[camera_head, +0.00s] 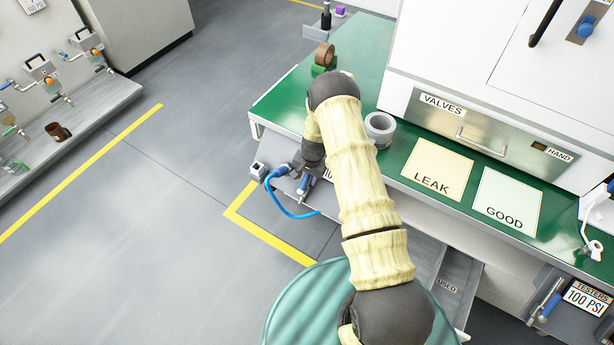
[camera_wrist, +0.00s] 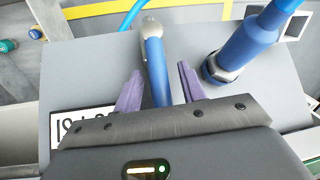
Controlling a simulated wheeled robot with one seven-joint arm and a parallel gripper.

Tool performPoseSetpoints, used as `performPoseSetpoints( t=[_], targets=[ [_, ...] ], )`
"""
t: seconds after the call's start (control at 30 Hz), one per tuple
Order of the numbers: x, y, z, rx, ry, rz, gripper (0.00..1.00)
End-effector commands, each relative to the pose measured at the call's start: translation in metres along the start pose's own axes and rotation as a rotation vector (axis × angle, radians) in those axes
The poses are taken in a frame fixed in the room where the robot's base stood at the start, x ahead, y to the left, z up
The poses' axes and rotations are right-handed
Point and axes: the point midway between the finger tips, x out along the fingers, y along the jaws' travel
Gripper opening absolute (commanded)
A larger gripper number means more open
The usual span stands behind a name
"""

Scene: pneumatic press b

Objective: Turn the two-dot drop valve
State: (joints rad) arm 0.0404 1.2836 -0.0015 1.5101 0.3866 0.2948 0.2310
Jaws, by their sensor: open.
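My gripper (camera_wrist: 159,70) is open in the wrist view. Its two purple fingers stand on either side of a blue lever handle (camera_wrist: 155,60). I cannot tell whether either finger touches it. The handle hangs from a metal pivot at the top of a grey panel (camera_wrist: 90,75). In the head view my gripper is at the front left edge of the green bench, over the grey panel (camera_head: 284,190), and my arm hides part of it. I see no two-dot mark, so I cannot tell which valve this is.
A thick blue hose fitting (camera_wrist: 230,50) is close to the right finger. A label plate (camera_wrist: 80,122) is partly hidden by my gripper. In the head view a grey ring (camera_head: 380,128), LEAK sheet (camera_head: 437,172) and GOOD sheet (camera_head: 507,202) lie on the bench (camera_head: 282,98).

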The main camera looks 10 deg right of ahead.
Motion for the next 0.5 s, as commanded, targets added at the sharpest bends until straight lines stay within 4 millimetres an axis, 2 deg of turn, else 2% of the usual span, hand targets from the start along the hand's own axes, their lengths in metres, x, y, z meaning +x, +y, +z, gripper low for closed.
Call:
performPoseSetpoints(
  t=[0.17,0.37,0.4,0.5],
  targets=[
    [-0.0002,-0.0002,-0.0001,0.0,0.0,0.0,0.41],
    [-0.0004,-0.0002,-0.0001,-0.001,0.0,0.0,0.03],
    [-0.0005,-0.0002,0.0,-0.001,0.0,0.0,0.0],
    [-0.0005,-0.0002,-0.0001,-0.001,0.0,0.0,0.0]
  ],
)
